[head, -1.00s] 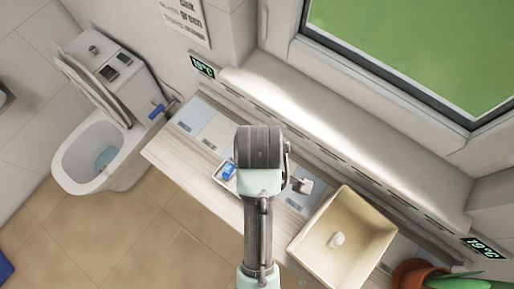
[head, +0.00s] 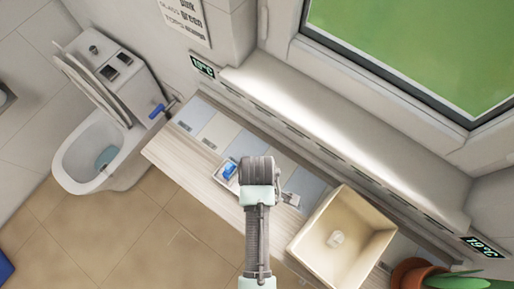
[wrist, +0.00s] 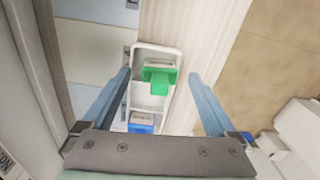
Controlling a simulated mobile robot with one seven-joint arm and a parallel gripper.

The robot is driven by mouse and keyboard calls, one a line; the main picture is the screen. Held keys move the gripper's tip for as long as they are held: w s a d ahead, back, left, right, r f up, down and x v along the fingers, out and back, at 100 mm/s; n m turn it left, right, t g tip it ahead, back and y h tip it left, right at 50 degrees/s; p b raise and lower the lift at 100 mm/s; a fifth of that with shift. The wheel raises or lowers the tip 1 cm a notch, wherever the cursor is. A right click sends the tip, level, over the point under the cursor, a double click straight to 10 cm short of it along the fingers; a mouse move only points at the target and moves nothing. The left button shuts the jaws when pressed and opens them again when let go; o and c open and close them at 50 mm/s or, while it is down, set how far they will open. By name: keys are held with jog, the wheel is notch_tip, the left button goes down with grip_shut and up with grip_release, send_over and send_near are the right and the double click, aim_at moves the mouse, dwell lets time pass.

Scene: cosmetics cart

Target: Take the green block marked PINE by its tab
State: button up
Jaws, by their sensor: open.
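The green block (wrist: 159,79) sits in the far compartment of a white tray (wrist: 150,101) in the wrist view, with its raised tab towards me. Any marking on it is too small to read. A blue block (wrist: 141,124) sits in the near compartment, and the middle one looks empty. My gripper (wrist: 161,76) is open, one finger on each side of the green block in the picture, apparently above it and not touching. In the head view my arm hides the green block; the blue block (head: 230,169) shows left of it.
The tray lies on a narrow wooden counter (head: 172,158) with pale panels along its back. A toilet (head: 88,160) is at left. A wall ledge runs behind.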

jog(key=shift+f, duration=0.35)
jog(key=c, duration=1.4)
jog(key=shift+r, duration=0.1)
jog(key=shift+c, duration=0.2)
